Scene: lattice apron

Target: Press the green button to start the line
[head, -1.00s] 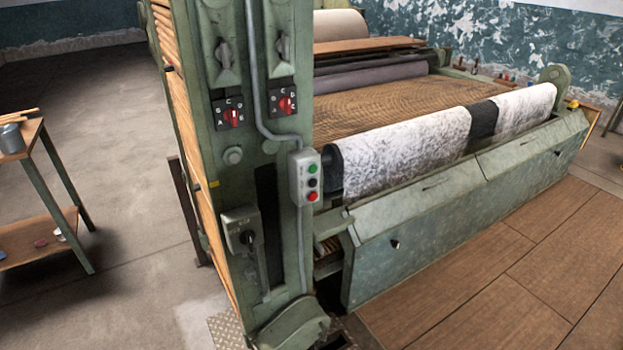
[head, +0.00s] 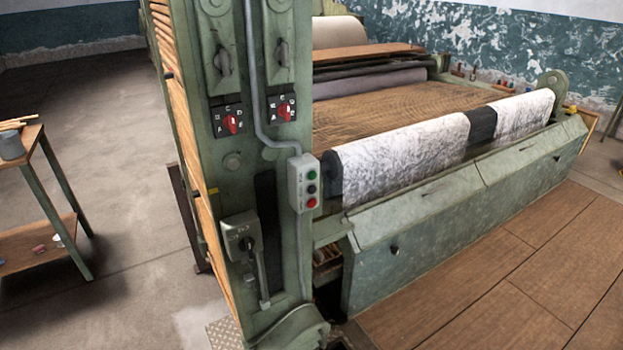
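The green button (head: 311,175) is the top one on a small grey control box (head: 304,184). Below the green button are a black button (head: 312,189) and a red button (head: 312,202). Nothing covers the box in the head view. Neither of my grippers shows in this view.
Two red rotary switches (head: 230,123) (head: 286,111) and a lever box (head: 241,238) are on the column. A machine with a white patterned roll (head: 405,155) extends right. A wooden table (head: 37,205) stands left. Grey floor (head: 130,150) between table and column is clear.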

